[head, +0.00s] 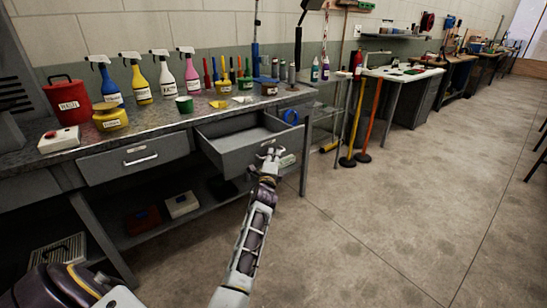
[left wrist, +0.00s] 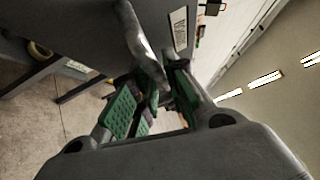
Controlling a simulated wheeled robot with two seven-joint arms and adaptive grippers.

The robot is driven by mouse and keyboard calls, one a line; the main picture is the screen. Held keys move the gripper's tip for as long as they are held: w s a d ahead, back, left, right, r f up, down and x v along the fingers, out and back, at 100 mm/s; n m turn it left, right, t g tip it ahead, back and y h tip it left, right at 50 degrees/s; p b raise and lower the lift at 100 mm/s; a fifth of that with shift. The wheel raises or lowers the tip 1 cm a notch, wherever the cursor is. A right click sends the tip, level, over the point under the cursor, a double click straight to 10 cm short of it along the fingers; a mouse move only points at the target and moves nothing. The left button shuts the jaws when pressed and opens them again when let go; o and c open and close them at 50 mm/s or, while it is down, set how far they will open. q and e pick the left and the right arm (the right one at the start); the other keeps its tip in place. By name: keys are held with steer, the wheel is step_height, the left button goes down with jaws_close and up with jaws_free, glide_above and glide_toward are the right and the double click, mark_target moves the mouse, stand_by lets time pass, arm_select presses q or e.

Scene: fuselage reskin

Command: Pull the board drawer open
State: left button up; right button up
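The board drawer (head: 232,150) is the right-hand grey drawer under the bench top. It stands pulled out, its inside showing. A blue ring-shaped item (head: 291,117) shows at its right end. My left gripper (head: 268,156) is at the handle on the drawer's front. In the left wrist view, the metal handle (left wrist: 143,40) runs down between the green-padded fingers (left wrist: 158,88), which look closed around it. The fingers hide part of the handle. A white label (left wrist: 179,28) shows on the drawer front. My right gripper is not in view.
A second drawer (head: 133,160) on the left is shut. Yellow and orange poles (head: 372,115) stand to the right. The floor in front is clear.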

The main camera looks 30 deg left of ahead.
arm_select(q)
steer(key=shift+o, duration=1.1)
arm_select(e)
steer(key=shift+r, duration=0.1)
arm_select(q)
steer(key=shift+r, duration=0.15)
